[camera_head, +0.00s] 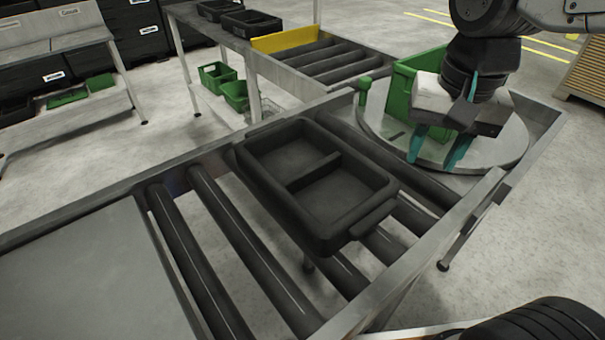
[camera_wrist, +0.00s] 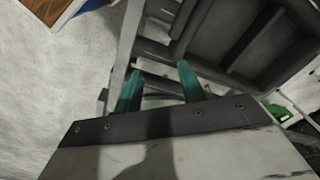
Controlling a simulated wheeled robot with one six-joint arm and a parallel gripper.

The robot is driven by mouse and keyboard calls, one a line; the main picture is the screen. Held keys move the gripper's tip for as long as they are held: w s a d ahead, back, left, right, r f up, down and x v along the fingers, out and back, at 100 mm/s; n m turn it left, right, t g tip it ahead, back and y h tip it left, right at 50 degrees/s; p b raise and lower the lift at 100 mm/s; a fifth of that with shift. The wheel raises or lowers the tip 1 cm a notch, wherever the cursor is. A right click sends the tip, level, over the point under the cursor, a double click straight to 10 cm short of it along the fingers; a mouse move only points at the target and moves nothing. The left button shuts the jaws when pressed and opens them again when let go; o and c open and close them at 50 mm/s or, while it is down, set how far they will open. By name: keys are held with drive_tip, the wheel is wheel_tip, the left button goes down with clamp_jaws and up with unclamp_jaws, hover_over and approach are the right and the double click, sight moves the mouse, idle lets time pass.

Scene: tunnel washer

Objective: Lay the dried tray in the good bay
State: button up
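A black two-compartment tray (camera_head: 315,180) lies upright on the roller conveyor in the middle of the head view. It looks empty. Part of it shows at the upper right of the wrist view (camera_wrist: 250,45). My gripper (camera_head: 432,163) is at the right, above the front of the round turntable, right of the tray and apart from it. Its teal fingers are spread with nothing between them, as the wrist view also shows (camera_wrist: 160,70). I cannot tell which place is the good bay.
A green bin (camera_head: 400,92) stands on the grey turntable (camera_head: 512,140), partly hidden by my gripper. A raised metal rail (camera_head: 440,245) edges the conveyor. Bare rollers (camera_head: 235,240) lie left of the tray. Behind, a bench (camera_head: 225,38) holds black trays, with a yellow-edged roller section (camera_head: 290,40).

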drive_tip(key=w+a+f+m, duration=0.1)
drive_tip(key=w+a+m, duration=0.2)
drive_tip(key=w+a, duration=0.35)
drive_tip(key=m, duration=0.4)
hover_over(312, 167)
drive_tip(key=f, duration=0.4)
drive_tip(key=shift+s+d+g, duration=0.2)
drive_tip(key=shift+d+g, duration=0.1)
drive_tip(key=shift+g, duration=0.1)
drive_tip(key=f, duration=0.6)
drive_tip(key=shift+w+a+f, duration=0.15)
drive_tip(key=shift+a+f, duration=0.2)
drive_tip(key=shift+f, duration=0.6)
clamp_jaws()
